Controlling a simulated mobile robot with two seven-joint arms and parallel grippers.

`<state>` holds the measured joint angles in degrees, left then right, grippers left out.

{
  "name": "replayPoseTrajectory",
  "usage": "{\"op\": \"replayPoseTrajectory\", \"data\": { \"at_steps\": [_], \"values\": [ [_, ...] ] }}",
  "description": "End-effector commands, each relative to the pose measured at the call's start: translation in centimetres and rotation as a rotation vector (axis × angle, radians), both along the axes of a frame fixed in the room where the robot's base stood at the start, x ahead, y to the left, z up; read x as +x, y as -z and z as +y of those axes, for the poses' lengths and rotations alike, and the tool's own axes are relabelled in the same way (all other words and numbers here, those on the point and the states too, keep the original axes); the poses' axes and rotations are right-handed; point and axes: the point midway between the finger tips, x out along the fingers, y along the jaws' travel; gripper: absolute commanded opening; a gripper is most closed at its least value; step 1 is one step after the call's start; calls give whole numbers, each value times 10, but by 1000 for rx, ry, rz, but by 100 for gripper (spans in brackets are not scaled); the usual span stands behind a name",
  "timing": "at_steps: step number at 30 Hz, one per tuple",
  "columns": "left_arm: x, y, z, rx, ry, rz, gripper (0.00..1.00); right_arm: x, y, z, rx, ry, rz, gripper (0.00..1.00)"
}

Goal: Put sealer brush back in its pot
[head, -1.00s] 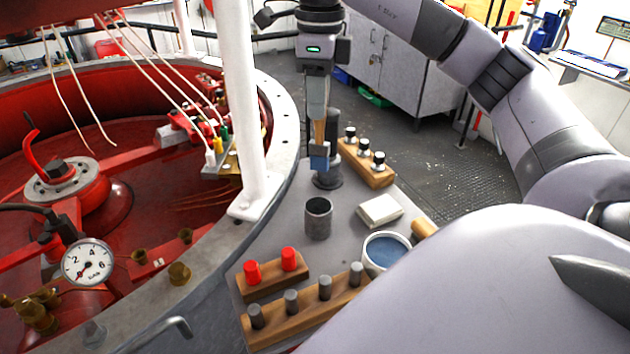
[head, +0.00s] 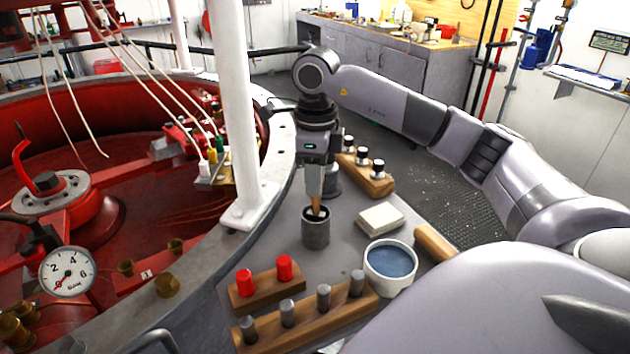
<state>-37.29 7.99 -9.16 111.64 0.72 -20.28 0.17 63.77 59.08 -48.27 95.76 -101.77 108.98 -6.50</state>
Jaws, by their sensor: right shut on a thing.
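The sealer brush (head: 316,206) is held upright in my right gripper (head: 316,195), which is shut on its tan wooden handle. The brush's lower end is inside the mouth of a dark grey cylindrical pot (head: 316,235), so its blue band and bristles are hidden. The gripper is just above the pot's rim. The pot stands upright on the grey deck plate (head: 290,238). I cannot tell whether the brush touches the pot's bottom. My left gripper is not in view.
A white bowl of blue liquid (head: 390,285), a pale block (head: 380,218) and wooden racks with red (head: 265,288), grey (head: 305,318) and black-and-silver pegs (head: 366,178) surround the pot. A white post (head: 233,110) rises to the left. A dark cylinder (head: 332,185) stands behind.

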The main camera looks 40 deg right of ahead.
Motion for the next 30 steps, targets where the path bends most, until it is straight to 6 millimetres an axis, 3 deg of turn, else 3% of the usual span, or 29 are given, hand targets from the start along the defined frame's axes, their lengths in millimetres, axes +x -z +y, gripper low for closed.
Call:
{"op": "replayPoseTrajectory", "data": {
  "at_steps": [2, 12, 13, 15, 25, 30],
  "values": [
    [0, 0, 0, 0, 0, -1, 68, 0, 8, 0, -1, 0, 0, 0],
    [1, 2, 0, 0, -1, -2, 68, 0, 12, 0, 0, -1, -1, 0],
    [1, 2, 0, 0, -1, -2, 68, 0, 12, 0, -1, -1, -1, 28],
    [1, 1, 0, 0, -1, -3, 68, 0, 11, 0, -1, -1, -1, 50],
    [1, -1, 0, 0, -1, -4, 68, 0, 9, 0, 0, -1, -1, 50],
    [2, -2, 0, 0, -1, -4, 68, 1, -9, 0, 1, -1, -5, 50]
  ]
}}
